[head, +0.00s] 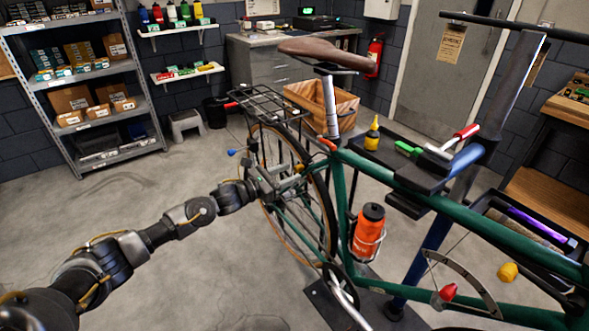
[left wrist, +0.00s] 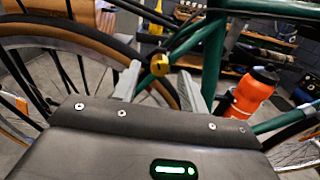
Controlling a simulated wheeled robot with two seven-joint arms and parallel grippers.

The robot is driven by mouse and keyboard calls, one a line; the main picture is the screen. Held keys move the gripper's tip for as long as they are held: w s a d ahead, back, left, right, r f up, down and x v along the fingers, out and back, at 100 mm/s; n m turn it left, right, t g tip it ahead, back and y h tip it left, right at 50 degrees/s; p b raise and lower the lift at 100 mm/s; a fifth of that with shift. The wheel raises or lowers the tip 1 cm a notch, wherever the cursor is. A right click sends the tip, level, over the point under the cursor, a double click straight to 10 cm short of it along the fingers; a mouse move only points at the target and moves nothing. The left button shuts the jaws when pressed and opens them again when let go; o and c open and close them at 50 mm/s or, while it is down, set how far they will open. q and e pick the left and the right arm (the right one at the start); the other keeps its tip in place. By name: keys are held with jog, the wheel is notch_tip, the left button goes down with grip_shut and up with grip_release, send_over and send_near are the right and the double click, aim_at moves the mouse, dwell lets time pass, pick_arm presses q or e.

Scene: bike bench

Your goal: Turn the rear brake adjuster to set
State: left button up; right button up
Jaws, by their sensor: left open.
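A small yellow knob, which looks like the rear brake adjuster (left wrist: 159,65), sits by the green frame (left wrist: 213,55) at the rear wheel. It also shows small in the head view (head: 299,168). My left gripper (head: 284,177) reaches in from the left beside the rear wheel. In the left wrist view its two grey fingers (left wrist: 159,84) are apart, with the knob seen in the gap between them. I cannot tell whether either finger touches it. The knob's setting cannot be read. My right gripper is not in view.
The rear wheel (head: 327,215), rack (head: 262,102) and saddle (head: 325,52) are close around the left gripper. An orange bottle (head: 367,235) hangs on the frame. A tool tray (head: 389,165) is above the top tube. A red knob (head: 447,291) is lower right. Floor at left is clear.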

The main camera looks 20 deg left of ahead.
aim_at(299, 168)
pick_arm(q)
jog(key=shift+x, duration=0.95)
jog(key=shift+w+d, duration=0.2)
jog(key=shift+w, duration=0.05)
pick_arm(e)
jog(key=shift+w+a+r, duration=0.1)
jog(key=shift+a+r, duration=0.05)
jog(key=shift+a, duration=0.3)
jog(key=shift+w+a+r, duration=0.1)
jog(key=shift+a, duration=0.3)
pick_arm(q)
jog(key=shift+c, duration=0.3)
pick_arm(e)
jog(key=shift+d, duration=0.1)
